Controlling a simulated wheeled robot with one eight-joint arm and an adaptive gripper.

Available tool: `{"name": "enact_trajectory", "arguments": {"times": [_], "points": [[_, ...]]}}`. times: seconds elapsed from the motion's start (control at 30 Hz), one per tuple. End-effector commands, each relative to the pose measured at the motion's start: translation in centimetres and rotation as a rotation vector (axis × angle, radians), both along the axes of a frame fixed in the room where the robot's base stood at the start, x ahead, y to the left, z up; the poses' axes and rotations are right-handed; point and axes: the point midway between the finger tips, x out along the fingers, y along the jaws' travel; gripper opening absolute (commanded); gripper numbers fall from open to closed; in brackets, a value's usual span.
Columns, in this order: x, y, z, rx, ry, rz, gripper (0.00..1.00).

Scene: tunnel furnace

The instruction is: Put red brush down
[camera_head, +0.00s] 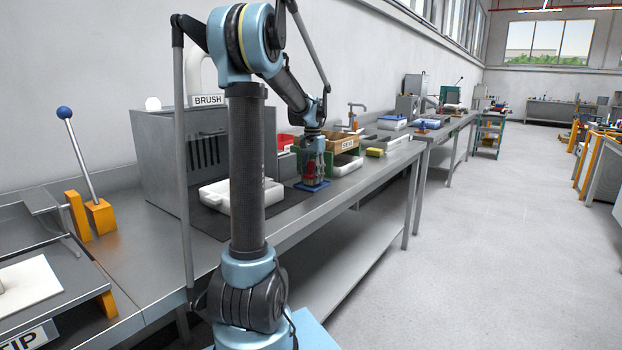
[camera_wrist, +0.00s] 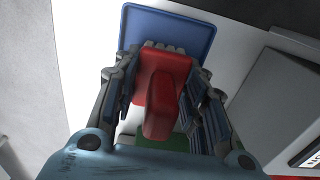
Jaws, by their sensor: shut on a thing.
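The red brush (camera_wrist: 158,100) is between the fingers of my gripper (camera_wrist: 160,75) in the wrist view. The gripper is shut on it. In the head view my gripper (camera_head: 314,160) points down over the workbench, with a bit of the red brush (camera_head: 309,170) showing between its fingers. A small blue tray (camera_head: 314,186) lies on the bench right below. In the wrist view the blue tray (camera_wrist: 168,25) shows just beyond the brush, which overlaps its near edge. I cannot tell whether the brush touches the tray.
A white tray (camera_head: 243,195) lies to the left on the bench. A grey cabinet labelled BRUSH (camera_head: 160,155) stands behind it. A cardboard box (camera_head: 342,142), a green bin (camera_head: 329,160) and a yellow sponge-like block (camera_head: 375,152) are close by on the right.

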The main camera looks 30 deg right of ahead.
Motion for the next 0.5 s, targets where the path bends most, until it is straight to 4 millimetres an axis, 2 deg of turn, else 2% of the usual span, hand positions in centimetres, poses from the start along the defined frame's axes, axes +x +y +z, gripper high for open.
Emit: {"name": "enact_trajectory", "arguments": {"times": [0.1,0.4,0.43,0.5], "points": [[-0.01,0.02,-0.71,0.0,0.0,0.0,0.2],[-0.01,0.02,-0.89,0.0,0.0,0.0,0.2],[-0.01,0.03,-0.85,0.0,0.0,0.0,0.46],[0.0,0.03,-0.84,0.0,0.0,0.0,0.59]]}}
